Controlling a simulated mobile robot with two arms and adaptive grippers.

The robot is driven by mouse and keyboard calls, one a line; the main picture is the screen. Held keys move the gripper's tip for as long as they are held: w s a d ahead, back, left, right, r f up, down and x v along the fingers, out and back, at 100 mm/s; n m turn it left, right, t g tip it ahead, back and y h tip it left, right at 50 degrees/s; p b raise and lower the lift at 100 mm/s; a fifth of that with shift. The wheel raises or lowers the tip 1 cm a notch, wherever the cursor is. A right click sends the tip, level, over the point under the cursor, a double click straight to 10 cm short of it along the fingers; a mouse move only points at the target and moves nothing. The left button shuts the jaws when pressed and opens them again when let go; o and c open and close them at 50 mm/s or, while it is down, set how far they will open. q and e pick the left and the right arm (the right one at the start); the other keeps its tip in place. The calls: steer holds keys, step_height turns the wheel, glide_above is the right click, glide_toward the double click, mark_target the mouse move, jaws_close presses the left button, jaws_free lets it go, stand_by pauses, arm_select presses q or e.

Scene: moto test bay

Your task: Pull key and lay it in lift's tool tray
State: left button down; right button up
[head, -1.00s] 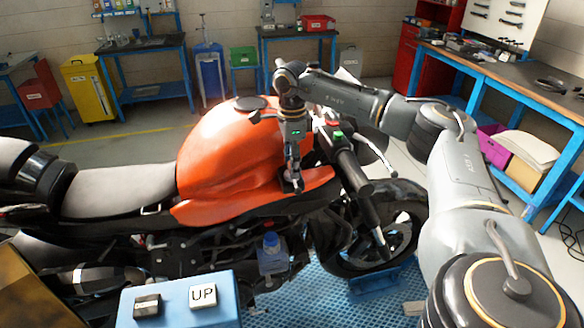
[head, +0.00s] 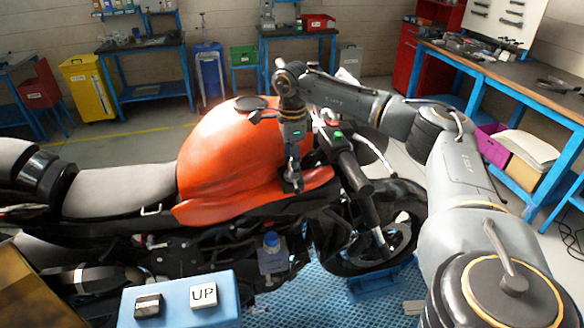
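An orange motorcycle (head: 225,150) stands on the blue lift platform (head: 325,300). My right gripper (head: 293,187) points down beside the rear of the handlebar, at the front edge of the orange tank. Its fingertips are small and dark here, and I cannot tell whether they are open or shut. The key is not distinguishable; it may be hidden by the gripper. No tool tray can be clearly made out.
A blue control box with an UP button (head: 203,295) is at the front. The handlebar (head: 355,180) is close to the right of my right gripper. A blue-capped bottle (head: 271,245) is below it. Workbenches (head: 500,85) line the right and back.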

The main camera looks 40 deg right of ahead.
jaws_close()
steer(key=shift+r, duration=0.1)
steer(key=shift+r+p, duration=2.3)
steer(key=shift+r, duration=0.65)
